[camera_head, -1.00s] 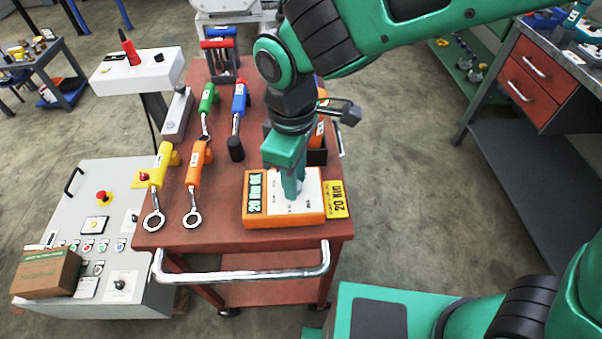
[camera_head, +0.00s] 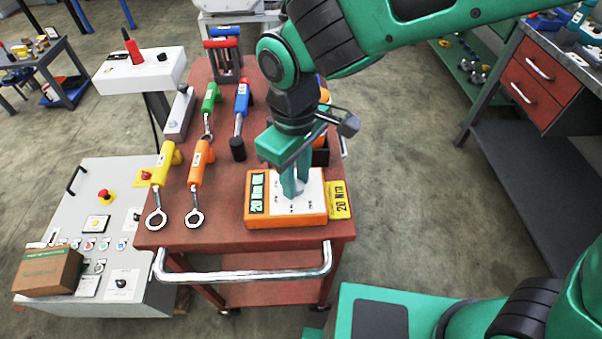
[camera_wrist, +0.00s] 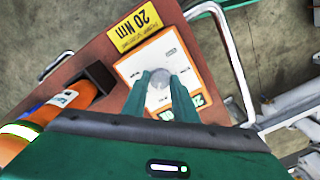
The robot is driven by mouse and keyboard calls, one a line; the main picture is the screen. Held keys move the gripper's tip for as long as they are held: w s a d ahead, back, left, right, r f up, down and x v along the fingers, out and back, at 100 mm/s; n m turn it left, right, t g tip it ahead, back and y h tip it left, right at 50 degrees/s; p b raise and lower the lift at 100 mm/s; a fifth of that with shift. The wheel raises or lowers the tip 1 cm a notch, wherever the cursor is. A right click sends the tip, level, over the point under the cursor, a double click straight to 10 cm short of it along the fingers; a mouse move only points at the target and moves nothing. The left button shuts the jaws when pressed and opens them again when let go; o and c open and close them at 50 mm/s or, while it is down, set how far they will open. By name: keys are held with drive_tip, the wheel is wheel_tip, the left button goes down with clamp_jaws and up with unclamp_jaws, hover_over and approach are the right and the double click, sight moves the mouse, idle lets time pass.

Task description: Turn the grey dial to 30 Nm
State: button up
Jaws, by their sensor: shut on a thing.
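The orange box (camera_head: 287,220) with a white top face stands at the front right of the red cart. The grey dial (camera_wrist: 160,77) sits on that face, between my fingertips in the wrist view. My gripper (camera_head: 293,192) reaches down onto the box from above and is shut on the dial; its fingers largely hide the dial in the head view. A lit display (camera_head: 257,193) at the box's left end appears to read 20 Nm OK. A yellow label (camera_head: 338,199) reading 20 Nm lies to the right of the box.
Orange (camera_head: 196,185) and yellow (camera_head: 160,180) wrenches lie left of the box, with green (camera_head: 209,103) and blue (camera_head: 241,105) ones behind. A dark holder (camera_head: 320,156) stands behind the box. A metal handle (camera_head: 245,275) runs along the cart's front edge.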

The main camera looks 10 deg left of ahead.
sight(299, 182)
drive_tip(key=o, duration=1)
drive_tip(key=shift+w+d+r, duration=0.1)
drive_tip(key=shift+w+d, duration=0.05)
drive_tip(key=shift+w, duration=0.2)
drive_tip(key=shift+o, duration=0.2)
drive_tip(key=shift+s, duration=0.15)
wheel_tip(299, 182, up, 11)
